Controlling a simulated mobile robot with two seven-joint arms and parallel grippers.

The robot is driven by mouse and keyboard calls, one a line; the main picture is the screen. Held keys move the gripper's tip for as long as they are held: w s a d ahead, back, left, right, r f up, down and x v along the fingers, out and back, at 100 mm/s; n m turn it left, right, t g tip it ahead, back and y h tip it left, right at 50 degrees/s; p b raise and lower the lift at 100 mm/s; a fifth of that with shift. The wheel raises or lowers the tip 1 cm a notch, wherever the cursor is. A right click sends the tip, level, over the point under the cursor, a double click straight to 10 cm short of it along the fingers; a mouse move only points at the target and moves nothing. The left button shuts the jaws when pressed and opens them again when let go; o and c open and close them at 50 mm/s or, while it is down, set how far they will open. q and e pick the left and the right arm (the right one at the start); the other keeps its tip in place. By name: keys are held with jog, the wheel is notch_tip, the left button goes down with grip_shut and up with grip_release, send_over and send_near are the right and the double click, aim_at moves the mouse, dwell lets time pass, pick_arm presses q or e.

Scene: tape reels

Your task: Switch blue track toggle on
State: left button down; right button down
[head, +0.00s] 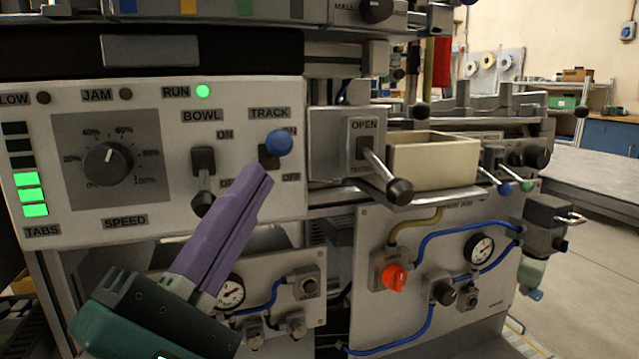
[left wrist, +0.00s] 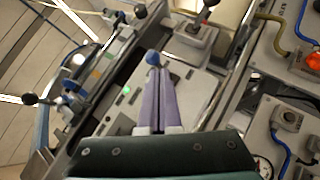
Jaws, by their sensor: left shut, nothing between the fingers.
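The blue-balled TRACK toggle (head: 279,143) is on the white control panel (head: 70,232). Its ball is at the upper end of the dark slot, beside and partly covering the ON label; OFF shows below. My left gripper (head: 264,177) has its purple fingers shut and empty, with the tips just below the ball. In the left wrist view the blue ball (left wrist: 152,58) is right at the fingertips (left wrist: 163,70); I cannot tell whether they touch. My right gripper is not in view.
The BOWL toggle (head: 203,200) points down, left of the fingers. The speed knob (head: 108,163) is farther left. The OPEN lever (head: 397,188) sticks out on the right, in front of a beige bin (head: 435,160). The RUN lamp (head: 203,91) glows green.

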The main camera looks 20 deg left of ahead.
pick_arm(q)
jog(key=b+v, duration=0.1)
jog(key=v, duration=0.9)
dwell(0.3)
jog(key=w+d+r+m+g+h+p, duration=0.3)
jog(key=d+r+m+g+p, duration=0.3)
jog(key=r+m+g+p, duration=0.65)
jog(key=s+a+r+m+g+y+p, duration=0.4)
jog(key=s+p, duration=0.3)
jog(key=p, duration=0.4)
jog(key=s+a+r+m+g+y+p, duration=0.2)
jog(key=s+a+m+g+y+p, duration=0.3)
jog(key=p, duration=0.6)
notch_tip(320, 180, up, 35)
jog(key=s+a+t+h+p, duration=0.1)
jog(key=h+p, duration=0.1)
jog(key=p, duration=3.3)
